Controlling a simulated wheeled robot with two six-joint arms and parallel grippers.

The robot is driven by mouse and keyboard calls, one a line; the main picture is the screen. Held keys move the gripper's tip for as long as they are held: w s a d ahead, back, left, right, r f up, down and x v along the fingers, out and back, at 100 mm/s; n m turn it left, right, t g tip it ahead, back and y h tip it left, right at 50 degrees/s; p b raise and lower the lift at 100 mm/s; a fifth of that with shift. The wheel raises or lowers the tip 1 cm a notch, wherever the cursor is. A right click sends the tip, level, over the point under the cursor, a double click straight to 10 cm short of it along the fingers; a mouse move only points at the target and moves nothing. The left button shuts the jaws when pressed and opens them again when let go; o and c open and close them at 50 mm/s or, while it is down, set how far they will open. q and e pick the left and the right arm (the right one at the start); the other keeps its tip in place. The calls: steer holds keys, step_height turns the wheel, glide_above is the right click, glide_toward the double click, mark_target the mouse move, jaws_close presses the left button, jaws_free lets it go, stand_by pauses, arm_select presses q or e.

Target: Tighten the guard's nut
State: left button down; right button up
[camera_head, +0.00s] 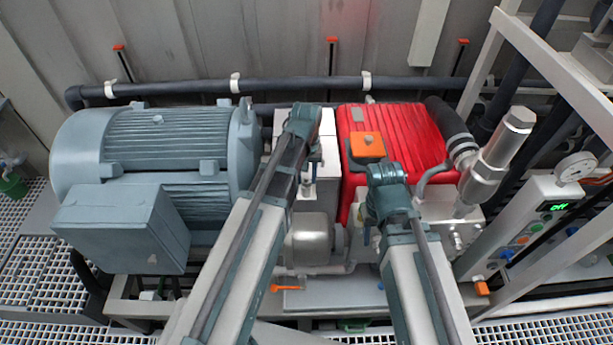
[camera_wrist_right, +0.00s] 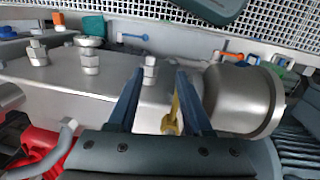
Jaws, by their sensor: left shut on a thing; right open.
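My left gripper (camera_head: 309,153) is over the pale housing between the grey motor and the red pump. It is shut on a small metal part (camera_head: 312,172), whose shape is mostly hidden. My right gripper (camera_head: 371,214) is in front of the red pump, its fingertips largely hidden in the head view. In the right wrist view its blue fingers are open. A metal stud with a nut (camera_wrist_right: 150,70) shows between them, above a grey metal block (camera_wrist_right: 110,100). I cannot tell whether this is the guard's nut. A yellow part (camera_wrist_right: 172,120) shows beside the right-hand finger.
The grey motor (camera_head: 170,140) stands left and the red pump (camera_head: 410,130) right. A rounded metal cover (camera_wrist_right: 235,98) is close beside the right gripper. More nutted studs (camera_wrist_right: 90,52) stand on the block. An orange-handled item (camera_head: 285,288) lies in front.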

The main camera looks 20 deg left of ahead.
mark_target(307, 180)
stand_by(0.3)
arm_select(q)
steer(key=c, duration=0.5)
jaws_free()
steer(key=shift+r, duration=0.1)
step_height(307, 180, up, 14)
steer(key=p, duration=1.4)
steer(key=shift+f, duration=0.2)
steer(key=shift+s+d, duration=0.1)
steer(key=s+d+m, duration=0.2)
steer(key=s+d, duration=0.1)
steer(key=s, duration=0.1)
steer(key=s+d+m, duration=0.2)
steer(key=s+d, duration=0.1)
steer(key=s, duration=0.2)
steer(key=s+d+m+y+b, duration=0.1)
steer(key=s+d+m, duration=0.1)
steer(key=s+d, duration=0.2)
steer(key=shift+s+f+m, duration=0.4)
steer(key=shift+s, duration=0.35)
